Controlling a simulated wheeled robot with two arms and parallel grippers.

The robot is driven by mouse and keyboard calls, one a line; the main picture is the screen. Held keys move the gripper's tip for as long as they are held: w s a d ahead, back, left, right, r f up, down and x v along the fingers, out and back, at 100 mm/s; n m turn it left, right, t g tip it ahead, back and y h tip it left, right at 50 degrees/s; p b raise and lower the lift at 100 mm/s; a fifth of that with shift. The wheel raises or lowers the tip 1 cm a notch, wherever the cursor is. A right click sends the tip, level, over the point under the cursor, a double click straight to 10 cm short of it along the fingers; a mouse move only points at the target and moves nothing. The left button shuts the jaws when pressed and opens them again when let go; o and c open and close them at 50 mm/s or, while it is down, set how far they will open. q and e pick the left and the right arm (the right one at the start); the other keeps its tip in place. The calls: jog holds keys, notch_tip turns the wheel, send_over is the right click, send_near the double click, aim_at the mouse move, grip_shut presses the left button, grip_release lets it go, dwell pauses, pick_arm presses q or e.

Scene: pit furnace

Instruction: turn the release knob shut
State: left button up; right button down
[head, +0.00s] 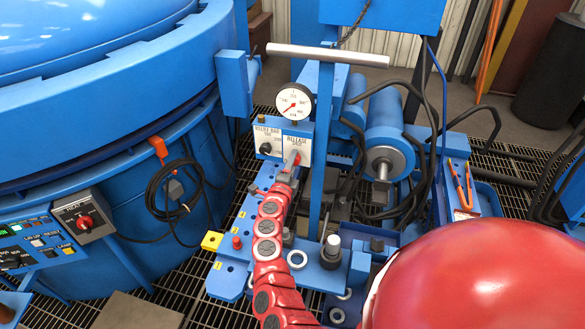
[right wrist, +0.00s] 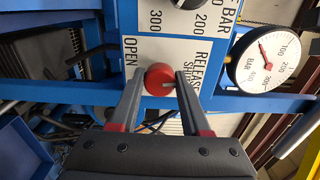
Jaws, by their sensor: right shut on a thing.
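The release knob is a small red knob on a white plate (head: 303,145) on the blue stand in the head view. In the right wrist view the knob (right wrist: 159,79) sits between the two grey fingers of my right gripper (right wrist: 156,83), which is shut on it. The plate is turned sideways there, with OPEN left of the knob and RELEASE right of it. A second word beside RELEASE is partly hidden by a finger. A pale mark on the knob points right. In the head view my right gripper (head: 287,174) covers much of the knob. My left gripper is not in view.
A pressure gauge (head: 293,102) stands above the plate, with a relief knob (head: 265,148) to the left. A grey crossbar (head: 327,55) runs above. A large blue vessel (head: 100,95) fills the left. Bolts and a yellow block (head: 211,241) stand near my arm.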

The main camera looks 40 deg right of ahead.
jog(key=shift+m+b, duration=0.5)
jog(key=shift+m, duration=0.3)
jog(key=shift+c, duration=1.8)
grip_release()
jog(key=v, duration=1.7)
jog(key=shift+s+b, duration=0.25)
jog(key=shift+b, duration=0.05)
jog(key=shift+a, duration=0.1)
